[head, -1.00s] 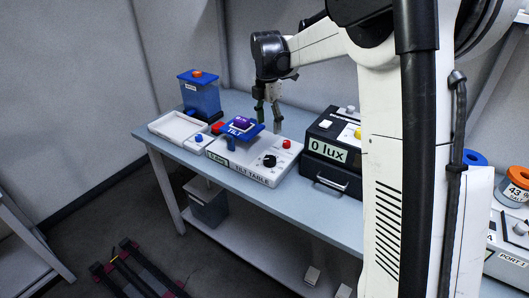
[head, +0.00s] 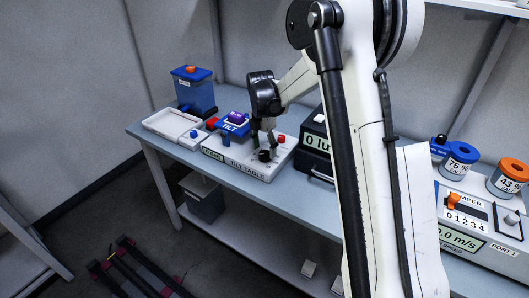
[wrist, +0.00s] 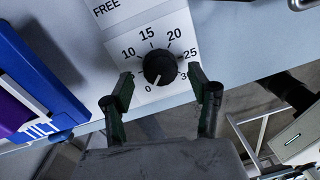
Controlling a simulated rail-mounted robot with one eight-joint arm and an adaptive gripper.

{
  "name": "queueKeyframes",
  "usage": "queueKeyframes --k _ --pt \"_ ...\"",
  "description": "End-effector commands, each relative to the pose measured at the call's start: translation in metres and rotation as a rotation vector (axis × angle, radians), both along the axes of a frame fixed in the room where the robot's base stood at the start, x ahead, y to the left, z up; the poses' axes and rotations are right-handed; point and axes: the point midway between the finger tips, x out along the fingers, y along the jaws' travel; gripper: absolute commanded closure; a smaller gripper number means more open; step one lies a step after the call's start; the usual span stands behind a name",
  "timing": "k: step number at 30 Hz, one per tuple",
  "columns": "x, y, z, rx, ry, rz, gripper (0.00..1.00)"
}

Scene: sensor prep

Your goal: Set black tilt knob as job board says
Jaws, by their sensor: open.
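The black tilt knob (wrist: 158,67) shows in the wrist view on a white panel with a printed scale from 0 to 30. Its white pointer line points at or close to 0. In the head view the knob (head: 265,155) sits on the front of the white tilt table box (head: 240,166). My gripper (wrist: 161,95) is open and empty. Its two fingers stand apart, one to each side just below the knob in the wrist view, and I see no contact. In the head view my gripper (head: 263,138) hangs over the knob area. No job board is readable in view.
The blue TILT platform (head: 232,122) stands left of the gripper, with a red button (head: 281,138) to the right. The lux box (head: 313,150) is close on the right, partly behind my arm. A white tray (head: 160,124) and blue container (head: 194,92) stand further left.

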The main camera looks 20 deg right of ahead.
Motion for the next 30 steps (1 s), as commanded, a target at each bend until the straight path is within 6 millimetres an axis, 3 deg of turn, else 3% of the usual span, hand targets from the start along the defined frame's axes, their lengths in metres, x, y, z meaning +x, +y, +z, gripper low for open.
queueKeyframes --k 6,16,26,30 --pt "-0.001 -0.001 -0.018 0.0 0.0 0.0 0.44" --pt "-0.001 -0.001 -0.02 0.0 0.0 0.0 0.44" --pt "-0.001 -0.001 -0.02 0.0 0.0 0.0 0.88" --pt "-0.001 -0.001 -0.02 0.0 0.0 -0.004 0.9"
